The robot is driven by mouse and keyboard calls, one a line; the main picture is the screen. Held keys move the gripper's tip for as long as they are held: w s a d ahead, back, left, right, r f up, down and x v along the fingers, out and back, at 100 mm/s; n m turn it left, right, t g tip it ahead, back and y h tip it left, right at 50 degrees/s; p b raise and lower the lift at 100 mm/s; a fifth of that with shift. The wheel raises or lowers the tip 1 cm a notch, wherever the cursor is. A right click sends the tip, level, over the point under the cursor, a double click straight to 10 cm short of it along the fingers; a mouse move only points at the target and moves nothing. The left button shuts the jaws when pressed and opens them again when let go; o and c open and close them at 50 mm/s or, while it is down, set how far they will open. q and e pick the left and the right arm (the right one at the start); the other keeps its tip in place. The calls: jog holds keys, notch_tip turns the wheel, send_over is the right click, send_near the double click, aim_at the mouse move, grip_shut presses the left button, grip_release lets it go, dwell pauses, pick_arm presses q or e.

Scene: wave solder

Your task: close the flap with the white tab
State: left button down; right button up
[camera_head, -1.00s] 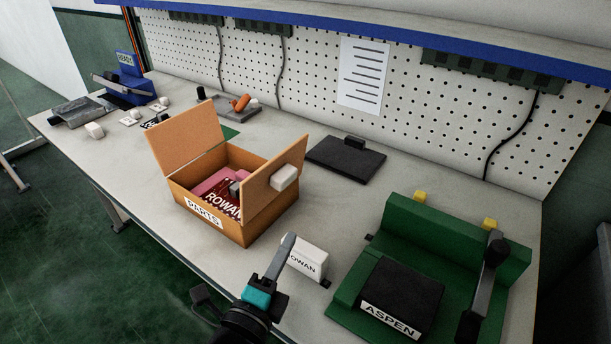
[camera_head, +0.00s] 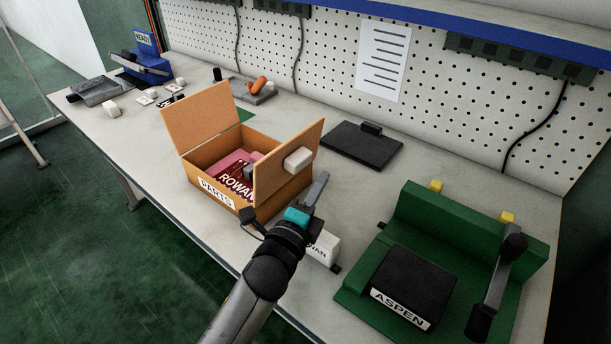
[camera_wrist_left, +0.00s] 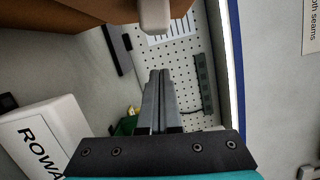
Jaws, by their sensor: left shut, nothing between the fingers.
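An orange-brown box (camera_head: 243,209) labelled PARTS stands on the bench with two raised flaps. The right flap (camera_head: 286,168) carries the white tab (camera_head: 298,160) on its outer face and stands up, tilted outward. The left flap (camera_head: 202,117) has no tab and also stands raised. My left gripper (camera_head: 320,180) is shut and empty, just right of the tabbed flap and a little below the tab. In the left wrist view, the tab (camera_wrist_left: 154,16) shows above the closed fingertips (camera_wrist_left: 159,74), with a visible gap. My right gripper is not in view.
Inside the box lies a reddish item marked ROWAN (camera_head: 233,173). A white block (camera_head: 324,248) stands partly behind my left gripper. A green fixture (camera_head: 443,262) holding a black ASPEN block (camera_head: 412,284) is on the right. A black plate (camera_head: 361,147) lies behind the box.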

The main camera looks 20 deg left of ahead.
aim_at(296, 165)
pick_arm(q)
jog(key=a, duration=0.2)
jog(key=w+a, duration=0.1)
jog(key=shift+a+r, duration=0.2)
jog(key=shift+r, duration=0.1)
jog(key=shift+r, duration=0.1)
